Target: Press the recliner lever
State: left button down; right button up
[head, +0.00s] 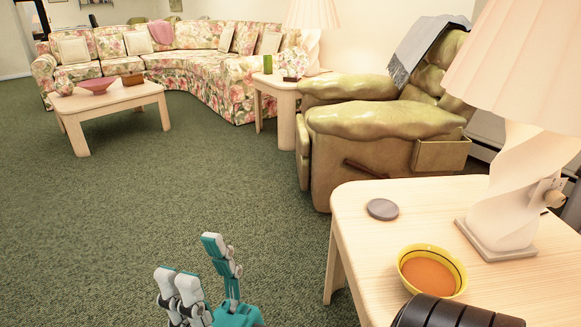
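The recliner (350,130) is a shiny olive-green armchair at the right, beyond the near table. Its lever (366,169) is a dark brown bar, slightly slanted, low on the side panel that faces me.
A near wooden table (450,199) at right bears a yellow bowl (404,277), a grey disc (382,209) and a lamp (510,190). A side table (283,86), floral sofa (190,60) and coffee table (120,97) stand farther back. Green carpet (200,190) is clear ahead.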

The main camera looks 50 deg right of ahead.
aim_at(350, 162)
jog(key=i+j+z, duration=0.15)
jog(key=i, duration=0.35)
jog(key=i+j+z, duration=0.15)
jog(key=i+j, duration=0.15)
jog(key=i, duration=0.2)
jog(key=i+l+z, duration=0.1)
jog(key=i+z, duration=0.15)
jog(key=z, duration=0.25)
jog(key=i+z, duration=0.25)
jog(key=z, duration=0.25)
jog(key=i+j+z, duration=0.15)
jog(key=z, duration=0.35)
jog(key=i+j+z, duration=0.25)
jog(key=z, duration=0.25)
jog(key=i+j+z, duration=0.15)
jog(key=i+z, duration=0.15)
jog(key=z, duration=0.15)
jog(key=i+j+z, duration=0.25)
jog(key=z, duration=0.2)
jog(key=i+j+z, duration=0.25)
jog(key=z, duration=0.2)
jog(key=i+j+z, duration=0.15)
jog(key=j+z, duration=0.8)
jog(key=i, duration=0.05)
